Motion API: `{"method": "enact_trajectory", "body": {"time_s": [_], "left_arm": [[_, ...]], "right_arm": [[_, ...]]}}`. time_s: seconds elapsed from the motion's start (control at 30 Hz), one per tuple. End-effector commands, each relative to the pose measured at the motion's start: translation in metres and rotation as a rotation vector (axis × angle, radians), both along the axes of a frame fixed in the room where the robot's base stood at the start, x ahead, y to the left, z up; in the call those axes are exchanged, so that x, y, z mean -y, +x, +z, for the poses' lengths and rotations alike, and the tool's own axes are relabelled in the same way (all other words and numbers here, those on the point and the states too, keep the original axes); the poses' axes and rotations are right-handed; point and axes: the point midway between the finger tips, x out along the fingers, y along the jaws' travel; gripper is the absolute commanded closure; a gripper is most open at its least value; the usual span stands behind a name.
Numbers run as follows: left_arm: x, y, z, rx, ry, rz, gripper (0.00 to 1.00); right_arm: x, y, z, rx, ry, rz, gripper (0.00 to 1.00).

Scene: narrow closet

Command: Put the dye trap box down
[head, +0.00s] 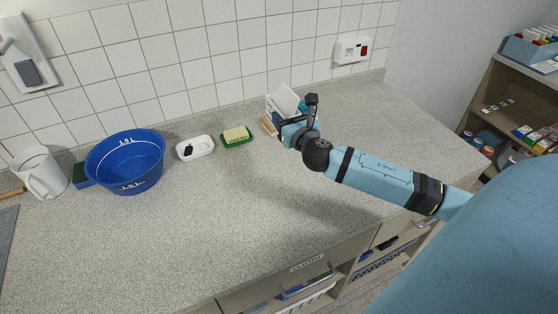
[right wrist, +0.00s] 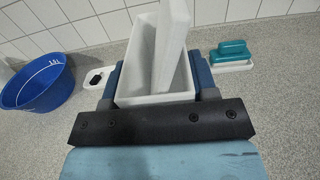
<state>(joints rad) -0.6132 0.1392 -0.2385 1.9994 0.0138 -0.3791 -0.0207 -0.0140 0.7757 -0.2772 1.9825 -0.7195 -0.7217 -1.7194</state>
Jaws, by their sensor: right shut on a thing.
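The dye trap box (head: 283,101) is a white, open-topped box near the back of the counter, by the tiled wall. In the right wrist view the white box (right wrist: 154,99) sits between the two blue fingers, with a white flap or panel (right wrist: 172,45) standing up from it. My right gripper (head: 286,121) is shut on the box. I cannot tell whether the box's underside touches the counter. My left gripper is in neither view.
On the speckled counter (head: 245,205) are a yellow-and-green soap or sponge (head: 236,135), a white dish (head: 195,148), a blue basin (head: 127,163) and a white jug (head: 40,172). A teal brush (right wrist: 232,48) lies right of the box. The front middle counter is clear.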

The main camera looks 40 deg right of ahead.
Motion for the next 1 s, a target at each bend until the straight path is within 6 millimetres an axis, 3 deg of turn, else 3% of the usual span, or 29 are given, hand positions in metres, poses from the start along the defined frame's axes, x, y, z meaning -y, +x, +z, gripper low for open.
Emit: {"method": "enact_trajectory", "body": {"time_s": [0.03,0.2,0.4,0.6,0.8,1.0], "left_arm": [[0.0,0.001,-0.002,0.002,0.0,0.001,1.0],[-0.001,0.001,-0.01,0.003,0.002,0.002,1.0],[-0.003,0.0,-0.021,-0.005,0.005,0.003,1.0],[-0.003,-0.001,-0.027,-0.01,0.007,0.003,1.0],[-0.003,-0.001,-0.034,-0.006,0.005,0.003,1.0],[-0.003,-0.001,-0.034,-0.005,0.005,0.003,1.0]], "right_arm": [[0.0,0.0,-0.018,-0.004,0.003,-0.002,0.76],[0.0,0.0,-0.065,-0.004,0.001,-0.002,0.76],[0.0,0.0,-0.107,-0.002,-0.001,0.0,0.76],[0.0,0.0,-0.124,0.0,-0.001,0.0,0.76],[0.0,0.0,-0.155,-0.002,-0.001,-0.001,0.76],[0.0,0.0,-0.163,0.0,-0.002,0.001,0.76]]}}
